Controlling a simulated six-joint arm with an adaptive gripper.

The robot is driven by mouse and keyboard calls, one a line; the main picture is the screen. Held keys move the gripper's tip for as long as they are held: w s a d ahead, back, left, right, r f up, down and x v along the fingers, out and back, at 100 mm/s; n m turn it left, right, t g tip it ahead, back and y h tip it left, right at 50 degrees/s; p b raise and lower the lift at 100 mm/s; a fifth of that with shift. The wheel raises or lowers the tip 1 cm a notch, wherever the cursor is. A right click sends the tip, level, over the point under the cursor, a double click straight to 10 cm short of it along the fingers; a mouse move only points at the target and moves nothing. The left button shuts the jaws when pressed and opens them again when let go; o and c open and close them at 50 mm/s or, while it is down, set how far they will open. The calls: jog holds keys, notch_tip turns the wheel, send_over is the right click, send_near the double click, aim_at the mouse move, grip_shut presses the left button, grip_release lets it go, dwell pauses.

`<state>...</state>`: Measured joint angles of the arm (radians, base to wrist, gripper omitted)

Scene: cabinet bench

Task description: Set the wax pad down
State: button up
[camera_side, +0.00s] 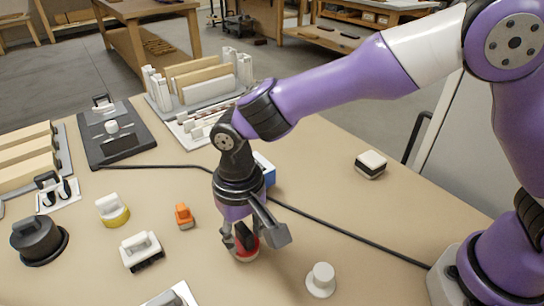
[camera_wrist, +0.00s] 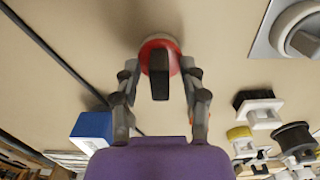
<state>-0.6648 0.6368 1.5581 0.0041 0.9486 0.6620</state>
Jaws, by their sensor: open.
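What I take to be the wax pad (camera_side: 246,252) is a round pad with a red top and a pale base. It appears to rest upright on the tan bench below my gripper (camera_side: 243,237). In the wrist view the pad (camera_wrist: 147,47) shows its red disc, pale rim and upright black handle. My gripper (camera_wrist: 159,70) is open there, with a finger on each side of the handle and a visible gap on both sides. In the side view the fingers hide part of the pad.
A white knobbed piece (camera_side: 321,279) stands to the right and an orange block (camera_side: 184,216) to the left. A blue-and-white box (camera_side: 265,169) is behind my gripper. A black cable (camera_side: 330,229) crosses the bench. A white-topped block (camera_side: 371,164) stands at right, with clear bench around it.

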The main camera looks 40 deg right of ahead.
aim_at(243, 229)
jog(key=d+r, duration=0.4)
jog(key=r, duration=1)
jog(key=s+d+t, duration=0.2)
jog(key=s+d, duration=0.2)
jog(key=d, duration=0.5)
jog(key=s+d+t, duration=0.3)
jog(key=s+d, duration=0.2)
jog(key=d, duration=0.5)
jog(key=shift+r+t, duration=0.2)
jog(key=shift+t, duration=0.1)
